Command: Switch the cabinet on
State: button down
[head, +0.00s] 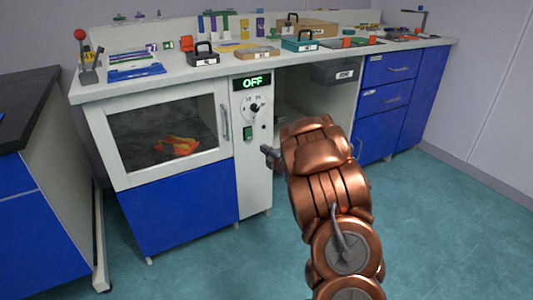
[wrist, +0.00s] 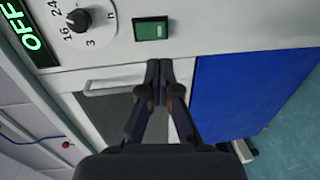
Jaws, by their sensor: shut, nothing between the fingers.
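The cabinet (head: 220,190) is white and blue with a glass door on the left and a narrow control panel. Its display (head: 252,82) reads OFF in green and also shows in the wrist view (wrist: 30,32). Below it is a black dial knob (head: 255,108). My gripper (wrist: 157,70) is shut and empty. Its fingertips appear just below the switch in the wrist view, apart from it; in the head view my gripper (head: 266,151) is in front of the panel.
The worktop (head: 180,75) above carries boxes, trays and tools. An orange-yellow object (head: 177,146) lies behind the glass door, which has a vertical handle (head: 224,123). A dark-topped bench (head: 25,110) stands at left. The floor (head: 430,240) at right is clear.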

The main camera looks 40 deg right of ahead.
jog(key=w+b, duration=0.1)
jog(key=w, duration=0.2)
jog(key=w+f, duration=0.1)
jog(key=w, duration=0.2)
jog(key=w+b, duration=0.1)
jog(key=w, duration=0.2)
jog(key=shift+w+d+f+b, duration=0.2)
jog(key=shift+d+f+b, duration=0.15)
jog(key=shift+w+d, duration=0.1)
jog(key=shift+w, duration=0.6)
jog(key=shift+w+f, duration=0.1)
jog(key=shift+w, duration=0.15)
jog(key=shift+s+f+b, duration=0.2)
jog(key=shift+s+b, duration=0.35)
jog(key=p, duration=0.2)
send_near(249, 139)
jog(key=s+f, duration=0.2)
jog(key=s, duration=0.4)
jog(key=shift+f, duration=0.4)
